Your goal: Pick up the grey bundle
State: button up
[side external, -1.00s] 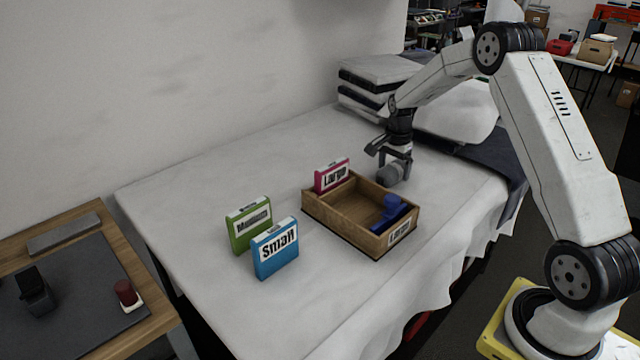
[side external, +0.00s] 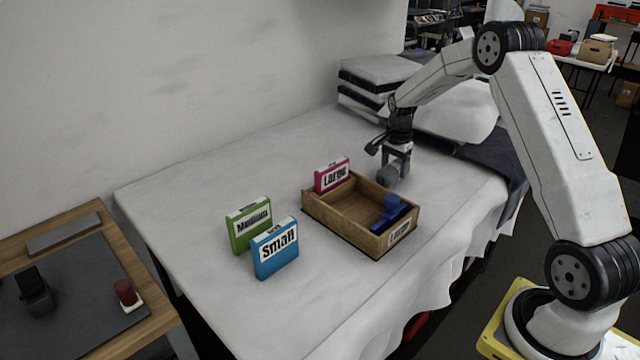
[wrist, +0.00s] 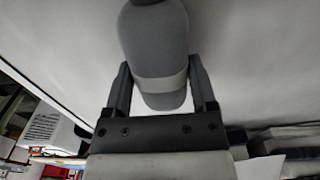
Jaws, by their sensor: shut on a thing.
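The grey bundle (side external: 387,177) is a rounded grey roll just behind the wooden box. In the wrist view the bundle (wrist: 155,45) shows as a grey roll with a paler band, lying between the two fingers. My gripper (side external: 396,165) points down over it and is shut on it; in the wrist view the gripper (wrist: 160,88) has one finger on each side of the band. The bundle is at or close to the white sheet; I cannot tell whether it touches.
A wooden box (side external: 347,231) holding a blue item (side external: 392,211) stands in front of the bundle. Pink (side external: 332,175), green (side external: 249,225) and blue (side external: 275,249) size boxes stand nearby. Folded stacks (side external: 375,72) and a pillow (side external: 455,110) lie behind.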

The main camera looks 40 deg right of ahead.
aim_at(394, 164)
jog(key=shift+r, duration=0.5)
notch_tip(394, 164, up, 2)
jog(key=shift+r, duration=0.1)
jog(key=s+a+r, duration=0.5)
jog(key=s+r, duration=0.4)
jog(key=s, duration=0.3)
jog(key=shift+s+a+r, duration=0.3)
jog(key=shift+s+a, duration=0.05)
jog(key=shift+a, duration=0.05)
